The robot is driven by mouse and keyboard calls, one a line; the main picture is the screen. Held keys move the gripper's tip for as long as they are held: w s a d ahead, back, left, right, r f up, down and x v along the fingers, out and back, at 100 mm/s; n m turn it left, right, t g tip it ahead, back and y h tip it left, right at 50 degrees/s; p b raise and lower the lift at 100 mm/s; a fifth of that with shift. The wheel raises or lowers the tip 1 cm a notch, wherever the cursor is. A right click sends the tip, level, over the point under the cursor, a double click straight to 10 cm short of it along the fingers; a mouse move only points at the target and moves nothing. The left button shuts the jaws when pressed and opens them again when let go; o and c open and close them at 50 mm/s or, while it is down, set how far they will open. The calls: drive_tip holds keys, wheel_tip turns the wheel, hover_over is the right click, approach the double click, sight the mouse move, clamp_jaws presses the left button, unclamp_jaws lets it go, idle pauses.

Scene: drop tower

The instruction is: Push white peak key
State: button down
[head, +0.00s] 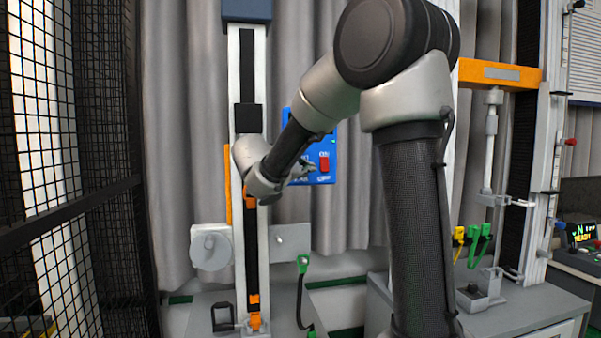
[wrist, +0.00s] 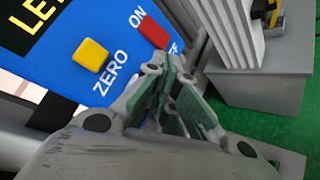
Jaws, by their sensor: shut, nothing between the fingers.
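A blue box (head: 329,142) hangs at mid-height beside the white column in the head view, with a red switch on its front. In the wrist view its blue panel (wrist: 70,65) shows a yellow key (wrist: 90,54) marked ZERO and a red ON/OFF switch (wrist: 153,32). I cannot make out a white peak key in either view. My gripper (head: 305,172) is in front of the box's lower left, covering part of its face. In the wrist view my gripper (wrist: 176,78) has its green-padded fingers together and empty, near the red switch; contact cannot be told.
A white column (head: 236,80) with a dark rail stands left of the box. A black mesh fence (head: 75,120) is at the left. An orange bracket (head: 500,74) and a small READY display (head: 581,233) are at the right. Grey curtains hang behind.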

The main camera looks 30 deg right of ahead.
drive_tip(key=shift+w, duration=0.1)
idle(0.4)
drive_tip(key=shift+w+d, duration=0.1)
drive_tip(key=shift+w, duration=0.2)
drive_tip(key=shift+w+d, duration=0.15)
drive_tip(key=shift+w, duration=0.35)
idle(0.6)
drive_tip(key=shift+s, duration=0.2)
drive_tip(key=shift+s+a, duration=0.25)
drive_tip(key=shift+s, duration=0.5)
drive_tip(key=s, duration=0.2)
drive_tip(key=s+a, duration=0.1)
drive_tip(key=s, duration=0.1)
drive_tip(key=shift+s+a, duration=0.2)
drive_tip(key=shift+s, duration=0.2)
idle(0.7)
